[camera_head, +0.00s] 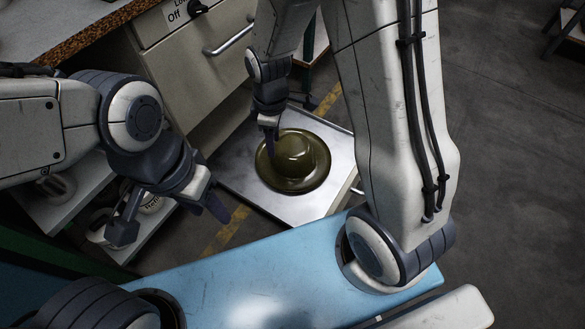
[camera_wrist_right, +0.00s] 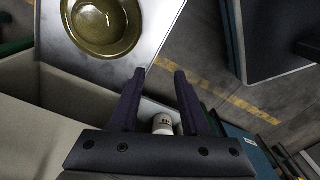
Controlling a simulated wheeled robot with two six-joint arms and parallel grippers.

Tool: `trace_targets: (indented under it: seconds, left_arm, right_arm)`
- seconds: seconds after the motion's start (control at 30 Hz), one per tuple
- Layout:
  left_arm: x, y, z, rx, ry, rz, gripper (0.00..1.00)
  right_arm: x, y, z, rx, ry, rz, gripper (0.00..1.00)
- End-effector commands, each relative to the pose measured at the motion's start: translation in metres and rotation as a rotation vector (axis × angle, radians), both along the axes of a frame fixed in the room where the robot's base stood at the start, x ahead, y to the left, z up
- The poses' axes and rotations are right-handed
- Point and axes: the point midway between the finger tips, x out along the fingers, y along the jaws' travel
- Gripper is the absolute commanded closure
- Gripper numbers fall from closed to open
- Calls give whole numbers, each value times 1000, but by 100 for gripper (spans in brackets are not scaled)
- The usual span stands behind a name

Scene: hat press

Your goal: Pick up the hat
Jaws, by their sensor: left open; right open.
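The hat (camera_head: 295,157) is shiny olive green, round-crowned with a wide brim. It lies brim down on a bare metal plate (camera_head: 236,170) in the head view. The hat also shows at the upper left of the right wrist view (camera_wrist_right: 101,22), cut off by the top edge. My right gripper (camera_head: 270,145) overlaps the far left part of the brim in the head view. In the right wrist view its fingers (camera_wrist_right: 158,75) are apart, with nothing between the tips, and the hat is beyond and left of them. My left gripper (camera_head: 172,222) is open and empty, left of the plate.
A drawer cabinet (camera_head: 200,65) with a metal handle (camera_head: 229,38) stands behind the plate. A shelf with white round items (camera_head: 100,225) is at the left.

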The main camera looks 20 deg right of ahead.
Motion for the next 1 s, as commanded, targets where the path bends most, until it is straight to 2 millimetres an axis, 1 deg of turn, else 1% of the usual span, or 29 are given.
trace_targets:
  seconds: [0.03,0.07,0.1,0.17,0.2,0.3,0.4,0.5,0.6,0.77,0.9,1.0]
  left_arm:
    - [0,0,-42,0,0,0,50]
    - [0,0,-54,0,0,0,50]
    - [0,0,-69,0,0,0,50]
    - [0,0,-92,0,0,0,50]
    - [0,0,-106,0,0,0,50]
    - [0,0,-137,0,0,0,50]
    - [0,0,-159,0,0,0,50]
    - [0,0,-173,0,0,0,50]
    - [0,0,-179,0,0,0,50]
    - [0,0,-188,-1,-1,0,50]
    - [0,0,-203,0,0,0,50]
    - [0,0,-211,0,0,0,50]
  right_arm:
    - [6,-9,-54,-4,6,15,53]
    - [10,-14,-72,-5,8,28,53]
    - [14,-21,-96,-7,8,46,53]
    - [21,-31,-131,-10,10,74,53]
    - [24,-37,-154,-11,10,92,53]
    - [31,-53,-204,-14,11,134,53]
    - [35,-65,-242,-16,13,168,53]
    - [38,-74,-266,-17,13,192,53]
    - [39,-78,-278,-18,13,206,53]
    - [39,-80,-295,-18,15,214,53]
    - [40,-80,-318,-18,14,213,53]
    - [40,-80,-330,-18,14,213,53]
